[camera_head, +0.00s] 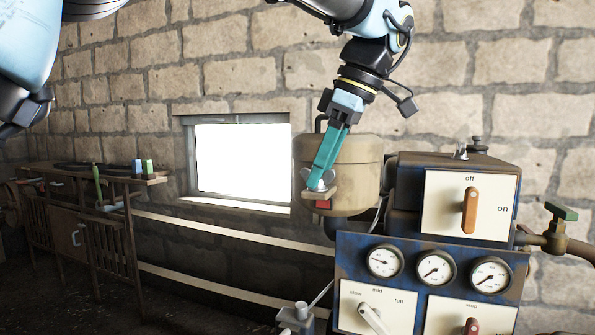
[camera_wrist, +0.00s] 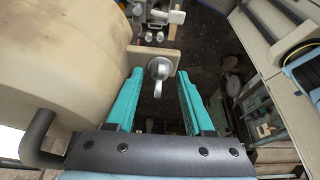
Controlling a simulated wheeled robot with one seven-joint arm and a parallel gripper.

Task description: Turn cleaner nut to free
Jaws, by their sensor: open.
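The cleaner nut is a grey metal wing nut (camera_wrist: 159,69) on a small tan bracket (camera_wrist: 137,56) at the side of the beige air cleaner (camera_wrist: 60,65). In the head view the nut (camera_head: 328,178) shows just below the teal fingers, partly covered by them. My gripper (camera_head: 321,172) reaches down to it from above. In the wrist view my gripper (camera_wrist: 160,76) is open, with one teal finger on each side of the nut. The nut sits in the gap near the fingertips. I see space on both sides of it, and cannot tell any contact.
The blue engine panel (camera_head: 432,250) with gauges, switches and levers stands right of the air cleaner (camera_head: 358,160). A green-handled valve (camera_head: 558,220) is at the far right. A bright window (camera_head: 243,160) and a wooden bench (camera_head: 85,178) are to the left. A red piece (camera_head: 324,205) sits under the bracket.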

